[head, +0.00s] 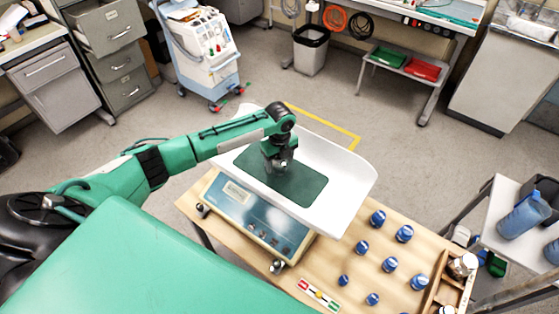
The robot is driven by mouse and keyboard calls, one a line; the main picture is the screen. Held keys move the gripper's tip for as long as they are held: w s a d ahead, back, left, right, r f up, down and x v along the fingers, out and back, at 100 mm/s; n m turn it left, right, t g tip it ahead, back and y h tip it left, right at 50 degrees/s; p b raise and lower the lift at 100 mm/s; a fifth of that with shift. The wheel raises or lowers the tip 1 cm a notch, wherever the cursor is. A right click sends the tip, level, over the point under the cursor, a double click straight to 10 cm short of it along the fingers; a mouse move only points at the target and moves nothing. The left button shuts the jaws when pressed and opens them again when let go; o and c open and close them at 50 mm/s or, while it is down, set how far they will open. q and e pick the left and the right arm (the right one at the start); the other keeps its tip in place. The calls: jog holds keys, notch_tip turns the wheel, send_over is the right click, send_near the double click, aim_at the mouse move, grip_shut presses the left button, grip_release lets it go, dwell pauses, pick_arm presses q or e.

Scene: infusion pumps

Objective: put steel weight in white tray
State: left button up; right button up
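The white tray (345,180) is the curved pan of a scale (245,215) on the wooden table, with a dark green mat (305,188) in it. My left gripper (281,168) points down over the mat, inside the tray's outline. A small shiny patch shows at its fingertips; I cannot tell if it is a steel weight or part of the fingers, nor if they touch the mat. A silvery, steel-looking piece (463,265) sits at the wooden box at the table's right end. My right gripper is not in view.
Several blue-capped bottles (390,264) stand on the table right of the scale. A wooden compartment box (428,299) is at the right edge, and a red, yellow and green strip (318,295) lies at the front. A green surface (130,265) fills the lower left.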

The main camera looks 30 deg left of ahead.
pick_arm(q)
notch_tip(320, 180, up, 12)
jog(key=b, duration=0.2)
jog(key=shift+r+b, duration=0.15)
jog(key=shift+b, duration=0.15)
dwell(0.5)
